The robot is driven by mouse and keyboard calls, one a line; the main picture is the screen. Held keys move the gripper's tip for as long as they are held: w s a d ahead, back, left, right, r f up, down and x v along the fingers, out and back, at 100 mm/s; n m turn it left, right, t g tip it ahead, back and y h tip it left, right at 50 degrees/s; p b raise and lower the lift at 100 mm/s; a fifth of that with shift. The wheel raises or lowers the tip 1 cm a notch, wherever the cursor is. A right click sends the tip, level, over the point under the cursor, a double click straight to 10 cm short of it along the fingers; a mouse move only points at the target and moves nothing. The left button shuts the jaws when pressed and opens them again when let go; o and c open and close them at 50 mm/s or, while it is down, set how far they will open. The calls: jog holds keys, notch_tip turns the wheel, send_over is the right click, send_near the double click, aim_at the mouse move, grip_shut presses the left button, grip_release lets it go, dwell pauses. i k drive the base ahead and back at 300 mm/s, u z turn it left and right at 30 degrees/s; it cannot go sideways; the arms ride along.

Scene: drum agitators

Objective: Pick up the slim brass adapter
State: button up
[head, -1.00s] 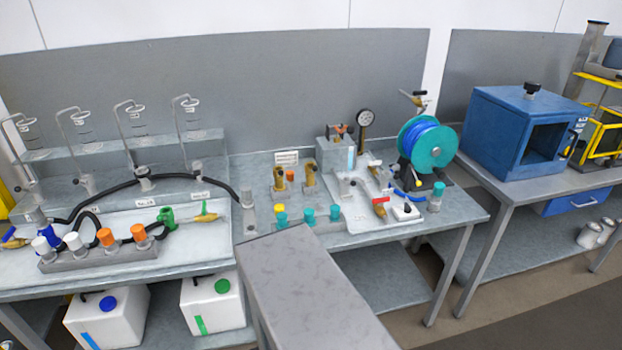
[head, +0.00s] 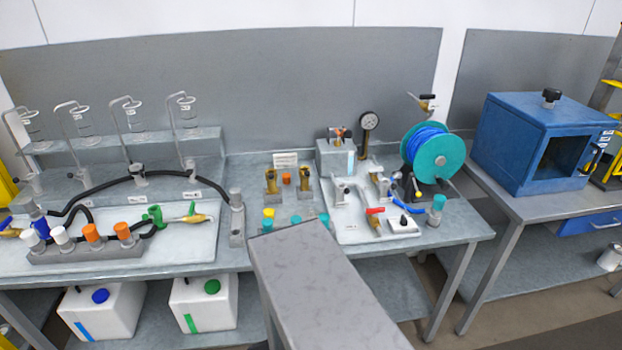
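Two small brass fittings stand upright on the middle bench, in front of a small white label card. The left brass fitting (head: 271,181) looks a little slimmer than the right brass fitting (head: 306,180), but they are too small to be sure which is the slim adapter. A small orange piece (head: 287,179) sits between them. Nothing touches or holds either fitting. My gripper is not in view.
A grey block, apparently part of my body, fills the front centre. Teal and yellow caps (head: 268,213) stand in front of the fittings. Right of them are a white board (head: 350,232) with valves, a gauge (head: 368,122) and a hose reel (head: 437,155). A hose arches on the left.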

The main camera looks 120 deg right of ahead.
aim_at(305, 181)
jog(key=u, duration=0.15)
jog(key=k, duration=0.9)
jog(key=z, duration=1.95)
jog(key=i, duration=1)
jog(key=z, duration=0.05)
jog(key=k, duration=0.3)
jog(key=z, duration=0.05)
